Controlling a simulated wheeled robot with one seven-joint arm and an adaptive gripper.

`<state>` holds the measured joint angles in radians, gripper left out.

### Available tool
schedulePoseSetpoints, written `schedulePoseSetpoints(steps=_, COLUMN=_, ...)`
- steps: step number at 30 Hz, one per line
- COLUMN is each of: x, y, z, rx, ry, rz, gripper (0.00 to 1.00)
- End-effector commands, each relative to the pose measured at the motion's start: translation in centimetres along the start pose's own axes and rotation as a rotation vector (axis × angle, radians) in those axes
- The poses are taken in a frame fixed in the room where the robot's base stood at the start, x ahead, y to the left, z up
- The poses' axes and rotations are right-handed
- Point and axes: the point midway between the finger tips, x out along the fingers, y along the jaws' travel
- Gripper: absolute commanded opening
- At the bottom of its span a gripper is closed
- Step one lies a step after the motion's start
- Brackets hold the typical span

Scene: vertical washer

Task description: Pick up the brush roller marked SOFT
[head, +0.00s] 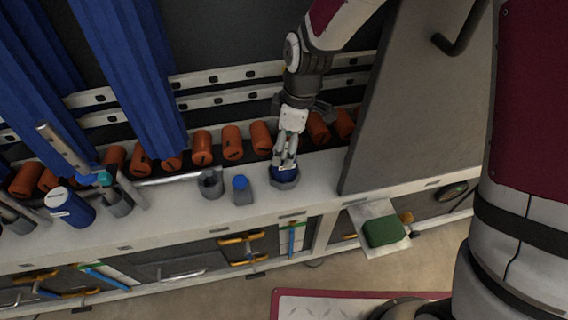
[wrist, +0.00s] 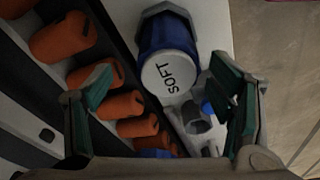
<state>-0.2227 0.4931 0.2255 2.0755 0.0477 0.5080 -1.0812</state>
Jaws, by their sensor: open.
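The brush roller marked SOFT (wrist: 168,66) is a blue cylinder with a white end cap. In the wrist view it stands in a grey holder, its cap facing the camera and the word SOFT readable. In the head view the same roller (head: 284,178) stands in its grey holder on the white ledge, partly hidden by my gripper. My gripper (head: 287,160) is right over it, pointing down. In the wrist view the fingers of my gripper (wrist: 163,105) are spread apart with teal pads, the roller's cap between and beyond them. I cannot tell whether they touch it.
A row of orange cylinders (head: 202,148) lies behind the ledge. Left of the roller are a small blue-capped container (head: 242,189) and an empty grey holder (head: 211,184). Another blue roller (head: 70,206) stands farther left. A grey panel (head: 405,110) rises close on the right.

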Motion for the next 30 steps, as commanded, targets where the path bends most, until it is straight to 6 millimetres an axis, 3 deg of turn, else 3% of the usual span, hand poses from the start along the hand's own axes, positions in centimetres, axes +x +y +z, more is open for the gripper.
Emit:
schedulePoseSetpoints(steps=5, x=0.9, y=-0.2, z=-0.1, rx=-0.001, ry=0.000, rz=-0.001, gripper=0.75)
schedulePoseSetpoints(steps=15, x=5.3, y=-0.8, z=-0.2, rx=0.000, ry=-0.001, rz=-0.002, gripper=0.75)
schedulePoseSetpoints(steps=23, x=5.5, y=-0.8, z=-0.2, rx=0.000, ry=0.000, rz=0.000, gripper=0.75)
schedulePoseSetpoints(steps=30, x=5.4, y=-0.8, z=-0.2, rx=0.000, ry=0.000, rz=0.000, gripper=0.21)
